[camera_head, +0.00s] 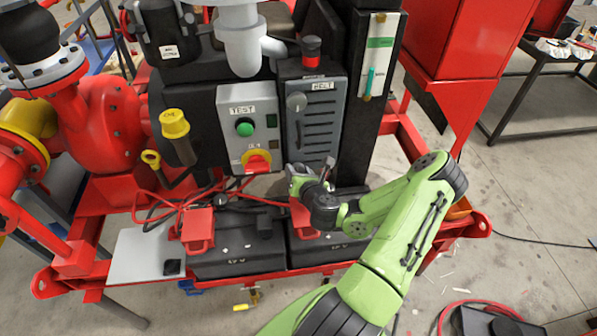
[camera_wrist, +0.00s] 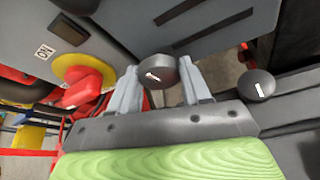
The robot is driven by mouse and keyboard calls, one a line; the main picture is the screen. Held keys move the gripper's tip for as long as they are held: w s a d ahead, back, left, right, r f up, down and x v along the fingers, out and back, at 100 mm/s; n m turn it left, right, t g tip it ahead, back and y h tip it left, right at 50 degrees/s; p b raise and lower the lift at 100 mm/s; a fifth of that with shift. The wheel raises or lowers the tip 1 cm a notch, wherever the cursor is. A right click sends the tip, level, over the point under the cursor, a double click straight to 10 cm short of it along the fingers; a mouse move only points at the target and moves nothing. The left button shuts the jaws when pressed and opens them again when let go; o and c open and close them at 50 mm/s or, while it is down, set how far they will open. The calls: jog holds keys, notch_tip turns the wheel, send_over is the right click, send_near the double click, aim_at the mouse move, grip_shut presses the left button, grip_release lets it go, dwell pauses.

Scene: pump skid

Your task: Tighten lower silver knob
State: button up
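My gripper (camera_head: 300,172) is at the panel's lower left edge, just right of the red stop button. It hides the lower knob in the head view. In the wrist view the lower knob (camera_wrist: 158,72) is a round dark-grey knob with a small white mark. It sits between the two grey fingers, which stand about one knob width apart and look closed against its sides.
The TEST box (camera_head: 249,125) is left of the panel. Black boxes (camera_head: 235,245) and red cables lie below.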

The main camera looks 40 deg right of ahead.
jog(key=c, duration=0.5)
jog(key=n+g+h+b, duration=0.1)
jog(key=n+h+b, duration=0.2)
jog(key=n+b, duration=0.1)
jog(key=n+h+b, duration=0.3)
jog(key=n+b, duration=0.2)
jog(key=n, duration=0.1)
jog(key=n+g+h+b, duration=0.1)
jog(key=n+h+b, duration=0.2)
jog(key=n+b, duration=0.2)
jog(key=shift+w+a+f+n+g, duration=0.15)
jog(key=shift+a+f+n+g, duration=0.15)
jog(key=shift+a+f+n, duration=0.15)
dwell(0.4)
jog(key=shift+d+r+n, duration=0.1)
jog(key=shift+r+n, duration=0.05)
jog(key=shift+n, duration=0.1)
